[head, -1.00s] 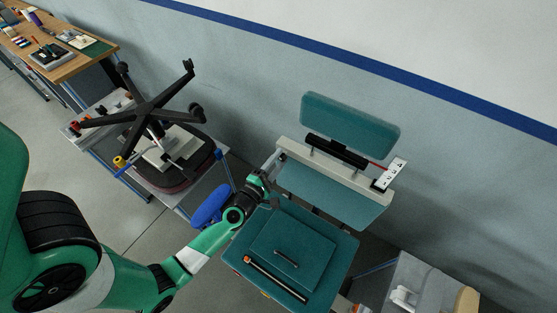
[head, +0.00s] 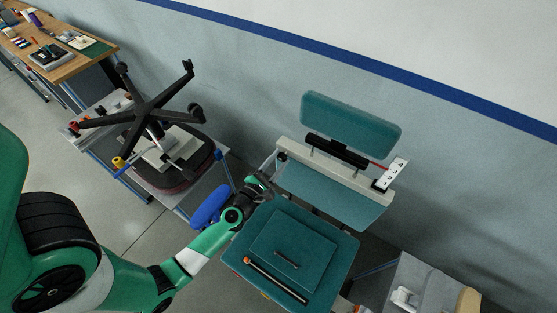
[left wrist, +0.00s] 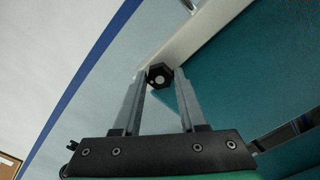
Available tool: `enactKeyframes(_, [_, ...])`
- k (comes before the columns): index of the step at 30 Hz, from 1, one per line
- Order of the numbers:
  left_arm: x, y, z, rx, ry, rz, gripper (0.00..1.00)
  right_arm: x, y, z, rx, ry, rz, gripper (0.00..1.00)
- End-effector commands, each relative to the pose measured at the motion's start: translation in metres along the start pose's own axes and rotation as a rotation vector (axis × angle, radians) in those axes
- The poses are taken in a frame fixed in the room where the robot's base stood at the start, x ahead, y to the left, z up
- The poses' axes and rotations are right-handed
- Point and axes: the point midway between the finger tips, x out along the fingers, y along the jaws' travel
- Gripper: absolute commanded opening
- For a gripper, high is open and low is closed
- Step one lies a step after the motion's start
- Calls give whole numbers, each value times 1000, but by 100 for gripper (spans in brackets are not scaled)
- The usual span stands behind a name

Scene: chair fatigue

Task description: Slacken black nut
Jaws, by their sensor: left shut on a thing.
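The black nut (left wrist: 159,75) is a dark six-sided piece with a pale centre, at the end of a light beam (left wrist: 193,48) in the left wrist view. My left gripper (left wrist: 160,78) is shut on the nut, with one grey finger on each side of it. In the head view my left gripper (head: 274,168) reaches the left end of the pale beam (head: 335,172) on the teal chair fixture. The nut is small and partly hidden there. My right gripper is not in view.
A teal backrest (head: 350,128) stands behind the beam, with a white scale (head: 391,174) at its right. A teal case (head: 290,250) lies in front. An upturned chair base (head: 150,112) stands at left. A blue oval pad (head: 210,206) is close beside my arm.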

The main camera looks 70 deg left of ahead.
Motion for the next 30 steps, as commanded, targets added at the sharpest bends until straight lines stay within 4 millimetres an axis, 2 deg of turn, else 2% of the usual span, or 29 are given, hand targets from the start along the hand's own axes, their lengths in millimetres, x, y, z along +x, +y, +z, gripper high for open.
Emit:
enactKeyframes(7, [0,0,0,-2,-1,1,0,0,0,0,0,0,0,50])
enactKeyframes(8, [0,0,0,-2,-1,1,46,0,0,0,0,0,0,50])
enactKeyframes(12, [0,0,0,-1,0,1,71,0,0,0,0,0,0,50])
enactKeyframes(23, [-5,-1,0,0,0,-1,71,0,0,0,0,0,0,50])
enactKeyframes(26, [-20,-2,-1,1,0,-3,71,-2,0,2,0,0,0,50])
enactKeyframes(30, [-52,-3,-2,0,1,-4,71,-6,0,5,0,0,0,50])
